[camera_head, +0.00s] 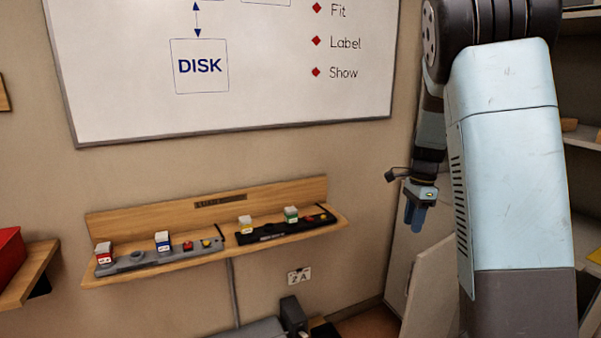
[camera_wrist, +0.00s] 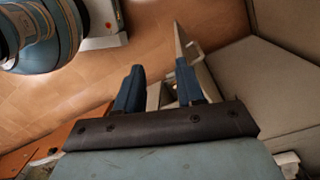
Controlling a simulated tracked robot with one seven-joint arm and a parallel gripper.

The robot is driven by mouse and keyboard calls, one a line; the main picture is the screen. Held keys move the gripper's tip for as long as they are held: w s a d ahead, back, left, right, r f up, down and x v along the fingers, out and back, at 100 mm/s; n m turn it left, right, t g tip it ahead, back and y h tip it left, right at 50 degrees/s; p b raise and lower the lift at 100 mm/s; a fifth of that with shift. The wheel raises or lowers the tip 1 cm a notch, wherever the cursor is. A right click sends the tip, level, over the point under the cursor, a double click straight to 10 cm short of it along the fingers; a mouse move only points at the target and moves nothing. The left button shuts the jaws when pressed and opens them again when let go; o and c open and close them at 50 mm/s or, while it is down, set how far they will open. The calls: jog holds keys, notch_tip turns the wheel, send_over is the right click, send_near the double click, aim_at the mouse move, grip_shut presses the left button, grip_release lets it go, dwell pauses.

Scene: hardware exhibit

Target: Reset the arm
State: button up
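My arm hangs down on the right side of the head view. My gripper (camera_head: 415,214) points downward there, to the right of the wooden wall shelf and apart from it. In the wrist view its two blue fingers stand apart with a gap between them, and my gripper (camera_wrist: 160,88) holds nothing that I can see. A white panel edge and a small dark handle show just beyond the right finger. I cannot tell how close they are.
The wooden wall shelf (camera_head: 205,262) holds a grey tray (camera_head: 140,262), a black tray (camera_head: 270,232) and several small coloured blocks. A whiteboard (camera_head: 130,90) hangs above. A red box (camera_head: 10,253) sits at far left. A pale cabinet panel (camera_head: 428,285) stands below my gripper. Tiled floor (camera_wrist: 205,20) shows below.

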jog(key=s+a+r+n+t, duration=0.2)
jog(key=s+r+n, duration=0.3)
jog(key=s, duration=0.4)
jog(key=s+a+r+n+t, duration=0.2)
jog(key=s+n, duration=0.4)
jog(key=s, duration=0.4)
jog(key=s+a+r+n+t+h, duration=0.1)
jog(key=s+a+r+n+t, duration=0.1)
jog(key=s+r+n, duration=0.4)
jog(key=shift+s+a+r, duration=0.85)
jog(key=shift+s, duration=1.4)
